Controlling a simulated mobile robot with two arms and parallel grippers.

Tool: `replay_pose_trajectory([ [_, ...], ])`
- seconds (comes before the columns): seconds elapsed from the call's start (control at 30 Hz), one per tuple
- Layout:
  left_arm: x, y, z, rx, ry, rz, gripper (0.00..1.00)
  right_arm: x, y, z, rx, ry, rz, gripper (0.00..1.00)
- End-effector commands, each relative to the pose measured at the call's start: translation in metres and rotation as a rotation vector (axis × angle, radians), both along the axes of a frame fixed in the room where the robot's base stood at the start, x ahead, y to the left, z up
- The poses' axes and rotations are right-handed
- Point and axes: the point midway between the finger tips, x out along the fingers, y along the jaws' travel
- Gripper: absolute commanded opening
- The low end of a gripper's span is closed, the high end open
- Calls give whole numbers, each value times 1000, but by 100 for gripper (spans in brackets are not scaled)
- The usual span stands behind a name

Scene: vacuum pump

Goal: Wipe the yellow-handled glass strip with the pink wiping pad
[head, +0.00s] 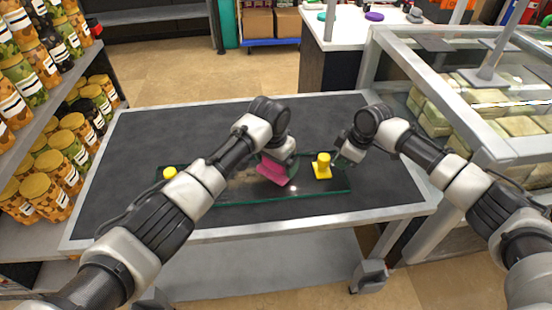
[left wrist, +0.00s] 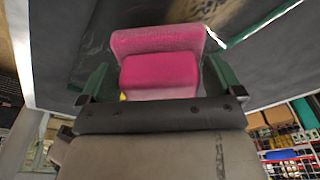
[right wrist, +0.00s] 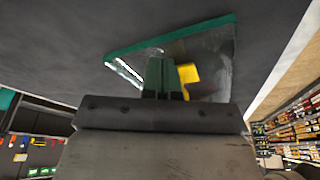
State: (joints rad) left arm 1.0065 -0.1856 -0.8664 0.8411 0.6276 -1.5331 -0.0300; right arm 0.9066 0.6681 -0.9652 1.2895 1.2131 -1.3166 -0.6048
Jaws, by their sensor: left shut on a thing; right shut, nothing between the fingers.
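The glass strip (head: 315,188) lies flat on the dark table, with a yellow handle (head: 322,166) near its right end and another yellow handle (head: 169,173) near its left end. My left gripper (left wrist: 155,85) is shut on the pink wiping pad (left wrist: 160,72). In the head view the pad (head: 274,173) is low at the glass, left of the right handle; whether it touches is unclear. My right gripper (right wrist: 162,70) is shut and empty, beside the right handle (right wrist: 188,74). A brownish smudge shows on the glass left of the pad. My left forearm hides part of the strip.
The dark table (head: 140,135) has a light metal rim and free room behind the strip. A shelf of jars (head: 75,135) stands at the left. A glass display case (head: 450,110) stands at the right, near my right arm.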

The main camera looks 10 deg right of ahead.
Motion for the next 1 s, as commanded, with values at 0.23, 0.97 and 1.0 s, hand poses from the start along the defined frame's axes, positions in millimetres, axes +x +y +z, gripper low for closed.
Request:
replay_pose_trajectory([
  [0.23, 0, 0, -5, -1, 1, 0, 76, 0, 0, 0, 0, 0, 0, 0],
  [0.97, 0, 26, -11, 0, 0, 2, 76, 0, 0, 0, 0, 0, 0, 0],
  [1.0, 0, 30, -11, 0, 0, 2, 76, 0, 0, 0, 0, 0, 0, 0],
])
